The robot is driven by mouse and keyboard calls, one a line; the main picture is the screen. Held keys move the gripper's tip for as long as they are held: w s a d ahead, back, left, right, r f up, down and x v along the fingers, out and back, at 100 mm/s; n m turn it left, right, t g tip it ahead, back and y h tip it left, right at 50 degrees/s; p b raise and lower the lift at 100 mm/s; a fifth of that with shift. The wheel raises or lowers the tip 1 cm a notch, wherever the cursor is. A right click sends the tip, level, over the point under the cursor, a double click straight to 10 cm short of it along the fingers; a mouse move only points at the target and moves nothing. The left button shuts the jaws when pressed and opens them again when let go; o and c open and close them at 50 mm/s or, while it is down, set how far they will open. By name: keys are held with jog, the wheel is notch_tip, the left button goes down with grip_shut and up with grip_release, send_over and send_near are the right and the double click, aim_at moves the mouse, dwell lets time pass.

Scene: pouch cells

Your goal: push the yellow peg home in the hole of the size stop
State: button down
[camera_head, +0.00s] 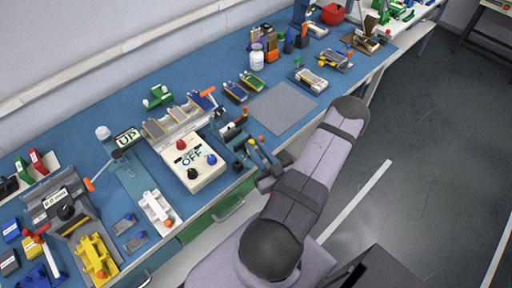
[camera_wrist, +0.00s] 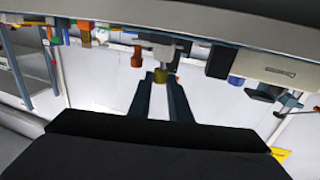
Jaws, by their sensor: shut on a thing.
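My gripper (camera_wrist: 160,80) is shut on the yellow peg (camera_wrist: 160,77), which shows as a small dull-yellow piece between the two dark fingers in the wrist view. A grey metal part (camera_wrist: 162,54) lies just beyond the peg and looks lined up with it. I take this for part of the size stop, but its hole is hidden and I cannot tell how deep the peg sits. In the head view my gripper (camera_head: 260,156) is at the bench's front edge, beside a dark fixture (camera_head: 236,134) with an orange handle.
A white control box (camera_head: 192,165) marked OFF stands left of my gripper. A bare grey mat (camera_head: 282,108) lies to the right. An orange-brown knob (camera_wrist: 137,57) is close left of the fingers in the wrist view, and a dark block (camera_wrist: 220,62) is to the right.

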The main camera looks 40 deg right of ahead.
jog(key=shift+f+b, duration=0.55)
jog(key=shift+f, duration=0.15)
jog(key=c, duration=1.6)
grip_release()
jog(key=shift+o, duration=0.2)
jog(key=shift+s+f+b, duration=0.1)
jog(key=shift+s+b, duration=0.2)
jog(key=shift+s, duration=0.5)
jog(key=shift+a+b+v, duration=0.15)
jog(key=shift+b+v, duration=0.3)
jog(key=shift+v, duration=1)
jog(key=shift+a+b+v, duration=0.15)
jog(key=shift+b+v, duration=0.25)
jog(key=shift+v, duration=1.05)
jog(key=shift+w, duration=0.1)
